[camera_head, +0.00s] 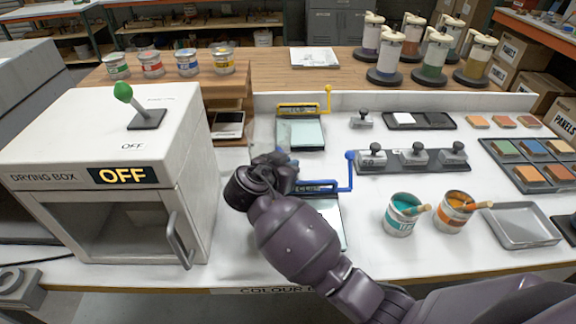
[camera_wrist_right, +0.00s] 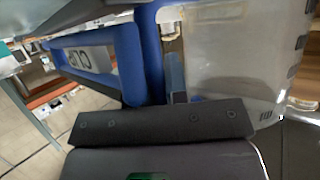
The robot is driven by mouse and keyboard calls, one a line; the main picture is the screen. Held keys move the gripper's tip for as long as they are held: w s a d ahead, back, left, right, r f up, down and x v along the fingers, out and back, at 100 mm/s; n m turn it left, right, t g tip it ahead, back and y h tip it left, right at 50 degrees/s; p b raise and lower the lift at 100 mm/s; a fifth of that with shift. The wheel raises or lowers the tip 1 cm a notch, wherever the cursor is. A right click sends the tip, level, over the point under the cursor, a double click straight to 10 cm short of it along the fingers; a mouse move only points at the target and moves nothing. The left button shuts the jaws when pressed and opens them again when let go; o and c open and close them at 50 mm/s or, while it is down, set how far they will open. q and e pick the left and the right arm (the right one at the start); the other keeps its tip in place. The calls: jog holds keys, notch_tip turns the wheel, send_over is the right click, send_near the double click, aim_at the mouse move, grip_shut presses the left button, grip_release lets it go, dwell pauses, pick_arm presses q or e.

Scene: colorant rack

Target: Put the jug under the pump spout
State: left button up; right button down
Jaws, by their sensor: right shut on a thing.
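My right gripper (camera_head: 276,168) is over the bench, right of the drying box, and hides most of what it holds in the head view. In the right wrist view a translucent jug (camera_wrist_right: 225,55) with dark marks on its side fills the right, close to the dark gripper finger (camera_wrist_right: 160,122). A blue bar (camera_wrist_right: 146,50), seemingly its handle, stands at the finger. The gripper is shut on the jug. My left gripper is out of view.
The drying box (camera_head: 120,170) stands at left. A blue-framed stand (camera_head: 325,187) is right beside my right gripper, with a yellow-framed one (camera_head: 305,109) behind. Black weights (camera_head: 412,157) and open teal (camera_head: 401,222) and orange (camera_head: 453,220) cans stand to the right.

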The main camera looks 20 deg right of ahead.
jog(key=c, duration=1.1)
grip_release()
jog(key=shift+f, duration=0.1)
